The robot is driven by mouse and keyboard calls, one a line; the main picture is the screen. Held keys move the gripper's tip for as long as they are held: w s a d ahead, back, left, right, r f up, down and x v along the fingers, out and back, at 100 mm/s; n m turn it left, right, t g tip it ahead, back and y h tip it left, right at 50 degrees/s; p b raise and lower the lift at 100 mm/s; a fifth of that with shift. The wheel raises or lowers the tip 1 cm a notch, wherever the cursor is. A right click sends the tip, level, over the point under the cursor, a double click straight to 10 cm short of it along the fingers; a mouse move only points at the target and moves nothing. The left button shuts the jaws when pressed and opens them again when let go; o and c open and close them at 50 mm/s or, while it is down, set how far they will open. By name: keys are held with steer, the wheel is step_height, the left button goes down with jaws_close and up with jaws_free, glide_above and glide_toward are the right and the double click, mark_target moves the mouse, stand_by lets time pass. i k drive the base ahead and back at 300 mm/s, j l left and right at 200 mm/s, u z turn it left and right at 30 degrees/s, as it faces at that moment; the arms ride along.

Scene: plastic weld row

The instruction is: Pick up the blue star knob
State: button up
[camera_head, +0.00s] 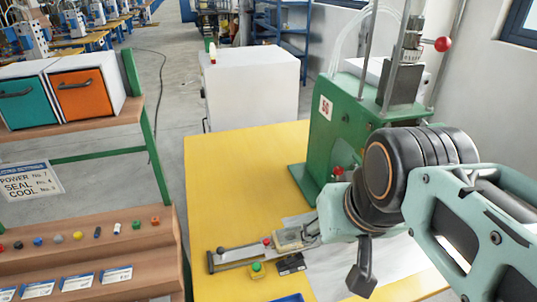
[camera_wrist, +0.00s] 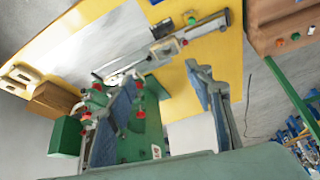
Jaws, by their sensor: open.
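A small blue knob (camera_head: 38,241) sits on the wooden shelf at lower left in the head view, in a row of small coloured parts. Its star shape is too small to make out. I cannot make out the blue knob in the wrist view.
The yellow table (camera_head: 235,190) carries a green machine (camera_head: 345,130), a metal fixture (camera_head: 288,240) and a green button (camera_head: 257,267). The wooden shelf (camera_head: 140,265) has a green post (camera_head: 150,125) beside it. A white cabinet (camera_head: 250,85) stands behind. The table's left part is clear.

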mark_target(38, 242)
steer(key=u, duration=1.9)
steer(key=j+z, duration=0.35)
steer(key=j, duration=1.25)
steer(key=i+j+z, duration=0.2)
steer(key=j, duration=0.55)
steer(key=i+j+z, duration=0.15)
steer(key=j, duration=0.2)
steer(key=i+j+z, duration=0.15)
steer(key=j, duration=0.2)
steer(key=i+j+z, duration=0.45)
steer(key=i+j, duration=0.05)
steer(key=j, duration=0.1)
